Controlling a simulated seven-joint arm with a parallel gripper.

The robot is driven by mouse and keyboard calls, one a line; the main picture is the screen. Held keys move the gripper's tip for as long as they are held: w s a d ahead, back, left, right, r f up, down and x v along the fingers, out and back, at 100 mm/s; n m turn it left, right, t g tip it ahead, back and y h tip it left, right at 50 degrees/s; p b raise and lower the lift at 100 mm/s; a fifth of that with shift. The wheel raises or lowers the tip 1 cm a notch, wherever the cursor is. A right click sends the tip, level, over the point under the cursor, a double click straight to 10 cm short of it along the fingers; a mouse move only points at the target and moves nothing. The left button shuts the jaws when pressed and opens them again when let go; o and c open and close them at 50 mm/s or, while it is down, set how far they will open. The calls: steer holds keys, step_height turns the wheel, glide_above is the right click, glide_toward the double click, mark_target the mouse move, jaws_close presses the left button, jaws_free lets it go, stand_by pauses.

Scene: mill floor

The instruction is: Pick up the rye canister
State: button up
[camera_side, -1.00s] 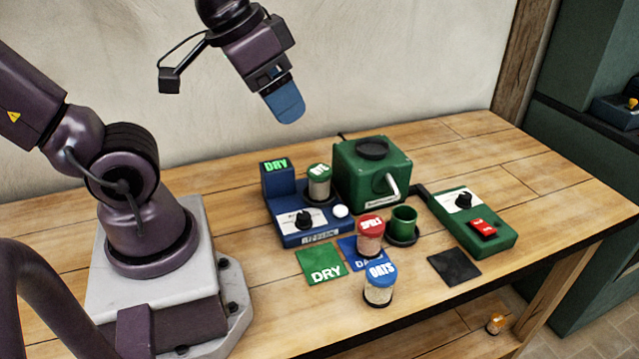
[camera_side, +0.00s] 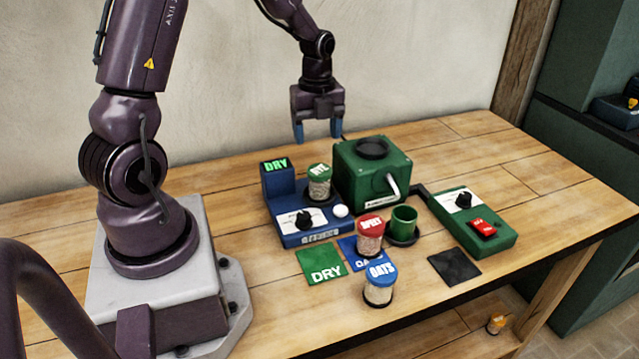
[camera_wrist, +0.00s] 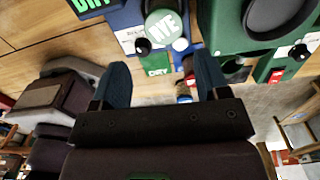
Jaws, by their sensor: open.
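The rye canister (camera_side: 319,183) is a clear jar of pale grain with a green lid marked RYE. It stands upright on the blue device (camera_side: 297,231) with the green DRY display, left of the green mill. In the wrist view its green lid (camera_wrist: 162,27) shows at the top, above and between my fingers. My gripper (camera_side: 318,132) is open and empty, with blue fingertips pointing down. It hangs above and behind the canister, apart from it. In the wrist view the two fingers of my gripper (camera_wrist: 162,82) are spread wide.
The green mill (camera_side: 372,172) stands close right of the canister. A red-lidded canister (camera_side: 370,238), the blue-lidded OATS canister (camera_side: 379,284) and a green cup (camera_side: 404,219) stand in front. A green DRY card (camera_side: 321,263) and a dark pad (camera_side: 454,267) lie flat. A green switch box (camera_side: 474,222) is at right.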

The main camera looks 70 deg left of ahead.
mark_target(318, 169)
steer(key=shift+w+m, duration=0.1)
steer(key=shift+m, duration=1)
steer(key=shift+f, duration=0.3)
step_height(318, 169, down, 7)
steer(key=shift+f, duration=0.1)
steer(key=f, duration=0.5)
steer(key=shift+w+d, duration=0.1)
steer(key=shift+d, duration=0.15)
steer(key=c, duration=0.9)
